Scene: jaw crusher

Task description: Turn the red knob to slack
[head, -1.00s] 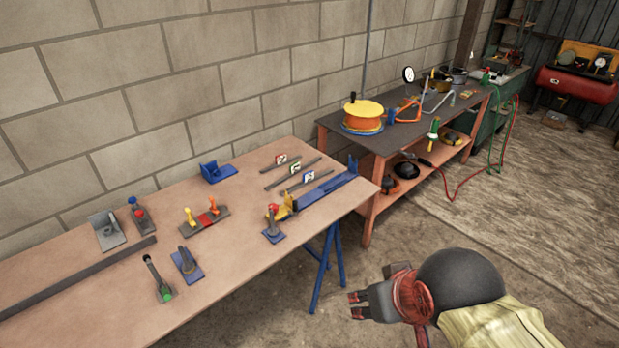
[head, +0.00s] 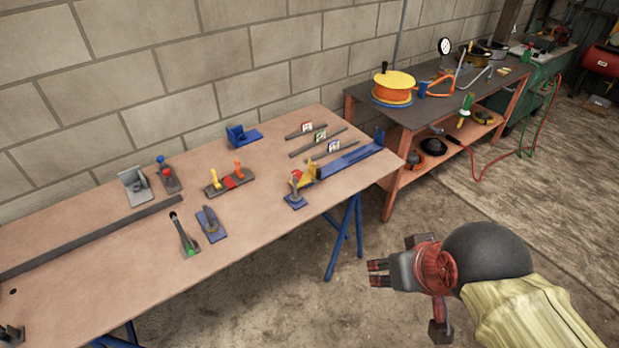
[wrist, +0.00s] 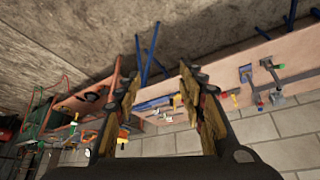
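A red knob (head: 297,176) sits on a small toggle fixture beside a yellow clamp (head: 308,178) near the front right of the bench. Another small red part (head: 167,172) is on a blue-topped fixture at the back left. A red block (head: 228,182) lies between a yellow and an orange handle. I cannot tell for sure which of these the task means. My gripper (head: 378,273) is beyond the bench's right front edge, over the floor, apart from all of them. In the wrist view my gripper (wrist: 160,85) has its fingers apart with nothing between them.
The wooden bench (head: 95,245) stands against a block wall. A grey bar (head: 90,237), a green-tipped lever (head: 184,235) and a blue bracket (head: 243,136) are on it. A second dark-topped table (head: 365,92) with an orange reel (head: 394,85) is behind right. Floor before the bench is clear.

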